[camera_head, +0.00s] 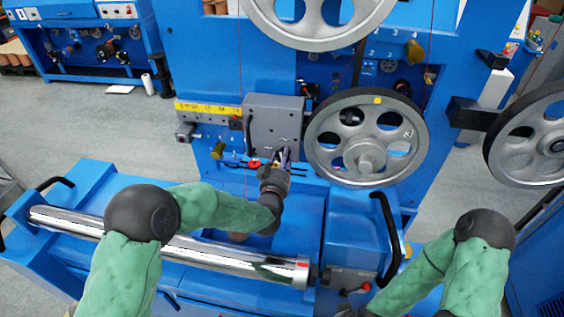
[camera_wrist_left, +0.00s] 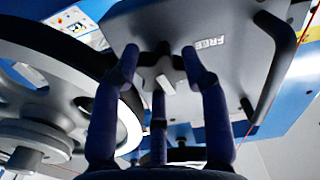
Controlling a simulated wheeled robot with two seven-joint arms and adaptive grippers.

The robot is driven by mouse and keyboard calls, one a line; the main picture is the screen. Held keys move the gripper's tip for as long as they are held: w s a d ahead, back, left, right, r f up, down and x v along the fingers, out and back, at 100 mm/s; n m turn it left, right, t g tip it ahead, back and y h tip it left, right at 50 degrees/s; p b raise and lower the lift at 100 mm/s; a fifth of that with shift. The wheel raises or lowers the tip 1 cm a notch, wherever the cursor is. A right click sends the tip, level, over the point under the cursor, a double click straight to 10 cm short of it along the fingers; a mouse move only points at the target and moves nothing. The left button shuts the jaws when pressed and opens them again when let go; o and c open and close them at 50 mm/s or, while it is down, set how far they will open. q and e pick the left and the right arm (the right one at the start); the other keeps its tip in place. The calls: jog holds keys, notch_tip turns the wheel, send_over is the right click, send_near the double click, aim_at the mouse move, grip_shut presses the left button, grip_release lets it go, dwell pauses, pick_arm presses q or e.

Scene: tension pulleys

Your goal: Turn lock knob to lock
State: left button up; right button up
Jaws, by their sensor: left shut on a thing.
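The lock knob (camera_wrist_left: 152,72) is a small grey lobed knob on a grey plate (camera_head: 270,128). In the left wrist view the plate (camera_wrist_left: 235,75) carries the word FREE beside the knob. My left gripper (camera_head: 281,157) reaches up to the lower part of the plate, and in the wrist view its dark fingers (camera_wrist_left: 160,66) are closed around the knob. In the head view the hand mostly hides the knob. A LOCK mark cannot be made out. My right arm (camera_head: 440,265) shows at the lower right, with its gripper out of view.
A large spoked wheel (camera_head: 366,138) stands just right of the plate, with another above (camera_head: 318,20) and one at far right (camera_head: 530,145). A yellow scale strip (camera_head: 208,108) lies left of the plate. A shiny roller (camera_head: 180,249) crosses below my left arm.

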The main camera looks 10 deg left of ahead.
pick_arm(q)
jog(key=shift+r+m, duration=0.2)
jog(key=shift+m, duration=0.9)
jog(key=o, duration=1.2)
jog(key=shift+d, duration=0.1)
jog(key=shift+s+f, duration=0.1)
jog(key=s, duration=1.1)
jog(key=shift+s, duration=0.4)
